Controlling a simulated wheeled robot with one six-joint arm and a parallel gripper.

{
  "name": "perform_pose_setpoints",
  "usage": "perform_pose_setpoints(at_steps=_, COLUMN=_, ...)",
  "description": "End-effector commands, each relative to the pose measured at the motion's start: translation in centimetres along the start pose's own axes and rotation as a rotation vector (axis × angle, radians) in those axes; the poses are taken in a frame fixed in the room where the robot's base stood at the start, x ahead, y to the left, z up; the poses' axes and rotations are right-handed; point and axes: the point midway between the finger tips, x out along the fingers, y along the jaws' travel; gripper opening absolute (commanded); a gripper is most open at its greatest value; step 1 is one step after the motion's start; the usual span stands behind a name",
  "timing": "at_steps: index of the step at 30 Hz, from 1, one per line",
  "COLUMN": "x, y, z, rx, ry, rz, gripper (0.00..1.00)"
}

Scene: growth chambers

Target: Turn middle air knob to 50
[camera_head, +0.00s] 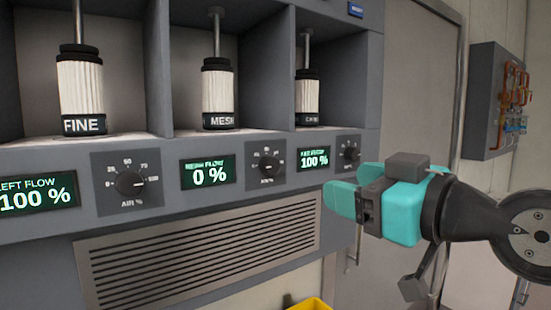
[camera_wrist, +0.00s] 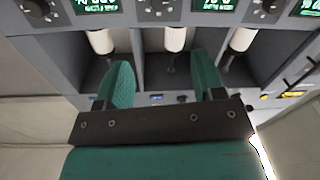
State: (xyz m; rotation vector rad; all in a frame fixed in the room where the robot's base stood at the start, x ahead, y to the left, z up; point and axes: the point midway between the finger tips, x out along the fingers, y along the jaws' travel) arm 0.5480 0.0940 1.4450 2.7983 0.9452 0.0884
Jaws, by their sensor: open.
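The middle air knob (camera_head: 268,165) is a dark round dial on a black plate in the grey panel, to the right of the middle display (camera_head: 208,173), which reads 0 %. My gripper (camera_head: 345,192), teal with a dark palm, is right of the middle knob, near the right knob, and apart from the middle one. In the wrist view, my gripper (camera_wrist: 162,80) has its two teal fingers spread with nothing between them. That view is upside down; the middle knob (camera_wrist: 160,8) is at its top edge, partly cut off. The knob's pointer is too small to read surely.
The left knob (camera_head: 130,182) and the right knob (camera_head: 349,153) flank it; the left display (camera_head: 38,197) and right display (camera_head: 314,160) read 100 %. White cylinders labelled FINE (camera_head: 80,90) and MESH (camera_head: 219,90) stand in bays above. A vent grille (camera_head: 200,255) lies below.

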Motion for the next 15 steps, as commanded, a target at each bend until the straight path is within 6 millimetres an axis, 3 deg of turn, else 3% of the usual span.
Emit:
perform_pose_setpoints(at_steps=5, x=2.5, y=-0.1, z=0.2, rx=-0.002, ry=0.006, rz=-0.002, gripper=0.62)
perform_pose_setpoints(at_steps=15, x=9.6, y=0.1, z=-0.5, rx=0.001, ry=0.000, rz=0.000, gripper=0.62)
